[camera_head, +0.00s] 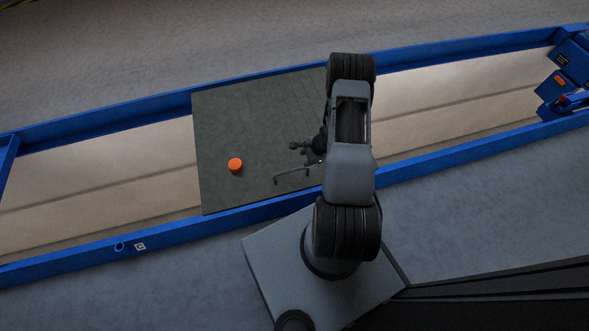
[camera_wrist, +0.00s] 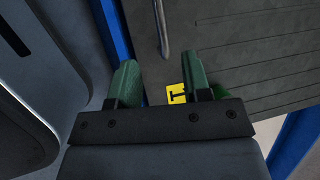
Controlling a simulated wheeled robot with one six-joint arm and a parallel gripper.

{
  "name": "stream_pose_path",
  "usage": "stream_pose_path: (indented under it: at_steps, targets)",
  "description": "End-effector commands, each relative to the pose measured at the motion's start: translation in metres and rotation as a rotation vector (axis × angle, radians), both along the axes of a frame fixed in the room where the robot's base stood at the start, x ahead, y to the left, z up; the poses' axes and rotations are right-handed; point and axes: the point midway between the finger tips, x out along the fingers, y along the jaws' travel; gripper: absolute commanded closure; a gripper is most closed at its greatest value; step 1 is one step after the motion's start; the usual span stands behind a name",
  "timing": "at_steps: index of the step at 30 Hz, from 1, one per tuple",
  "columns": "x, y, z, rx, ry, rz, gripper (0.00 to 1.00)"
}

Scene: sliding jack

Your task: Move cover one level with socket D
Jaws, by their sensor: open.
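A dark grey cover plate (camera_head: 225,120) lies across the blue-railed channel, with an orange disc (camera_head: 235,165) on its left half. A thin metal bar handle (camera_head: 293,174) is on the plate near my arm, and a metal bar (camera_wrist: 161,30) also shows in the wrist view. My arm hides the plate's right part. I see no marking for socket D.
A white label reading C (camera_head: 139,246) and a hole (camera_head: 119,246) are on the near blue rail (camera_head: 70,260). The beige channel floor (camera_head: 100,180) is bare left of the plate.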

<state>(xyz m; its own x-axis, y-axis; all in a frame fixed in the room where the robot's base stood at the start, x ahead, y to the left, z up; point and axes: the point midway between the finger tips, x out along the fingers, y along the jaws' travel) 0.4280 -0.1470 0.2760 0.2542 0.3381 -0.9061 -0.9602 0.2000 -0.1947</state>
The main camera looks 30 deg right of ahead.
Motion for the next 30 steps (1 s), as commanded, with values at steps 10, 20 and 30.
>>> stream_pose_path:
  at_steps: [10, 20, 30]
  targets:
    - [0.016, 0.024, -0.066, 0.000, 0.001, 0.005, 0.56]
    - [0.028, 0.038, -0.102, 0.000, -0.001, 0.004, 0.56]
    - [0.030, 0.041, -0.108, 0.000, -0.001, 0.004, 0.56]
